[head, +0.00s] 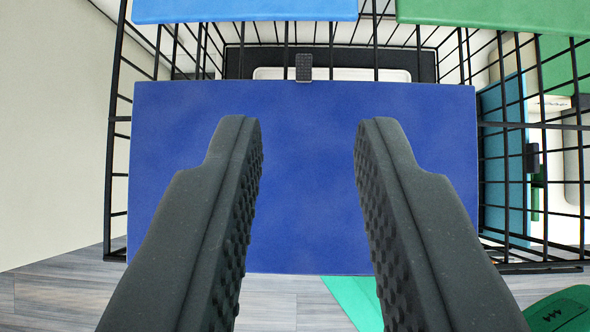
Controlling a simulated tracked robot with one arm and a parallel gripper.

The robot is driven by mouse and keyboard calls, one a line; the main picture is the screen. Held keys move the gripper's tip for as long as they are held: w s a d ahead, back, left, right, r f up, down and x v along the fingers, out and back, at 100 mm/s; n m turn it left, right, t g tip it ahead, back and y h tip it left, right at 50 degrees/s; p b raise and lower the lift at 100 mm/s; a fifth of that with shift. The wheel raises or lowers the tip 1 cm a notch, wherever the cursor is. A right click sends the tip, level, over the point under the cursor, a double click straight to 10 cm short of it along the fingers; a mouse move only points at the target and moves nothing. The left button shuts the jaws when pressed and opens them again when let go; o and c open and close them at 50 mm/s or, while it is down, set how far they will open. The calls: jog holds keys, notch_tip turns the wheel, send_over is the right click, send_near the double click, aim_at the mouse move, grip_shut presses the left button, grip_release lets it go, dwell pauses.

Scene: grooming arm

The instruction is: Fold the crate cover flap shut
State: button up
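A black wire crate (124,120) fills the middle of the head view. A dark blue rectangular flap (305,180) covers much of its near face, with a small black tab (303,67) at its top edge. A light blue panel (245,10) and a green panel (490,15) lie along the crate's top. My gripper (308,135) is open, with its two dark ridged fingers wide apart in front of the blue flap. Nothing is between the fingers. I cannot tell whether the fingertips touch the flap.
A teal panel (503,155) with a black tab (533,158) hangs on the crate's right side. A green strip (352,298) and a green object with marks (562,310) are low at the right. Grey plank floor (60,295) shows at the lower left, beside a pale wall (50,130).

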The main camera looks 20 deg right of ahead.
jog(key=shift+r, duration=0.1)
jog(key=w+d+r+p+v, duration=0.1)
jog(key=v, duration=0.7)
dwell(0.8)
jog(key=shift+w+a+r, duration=0.1)
jog(key=shift+r, duration=0.1)
jog(key=p+v, duration=0.1)
jog(key=v, duration=1.2)
jog(key=shift+r, duration=0.2)
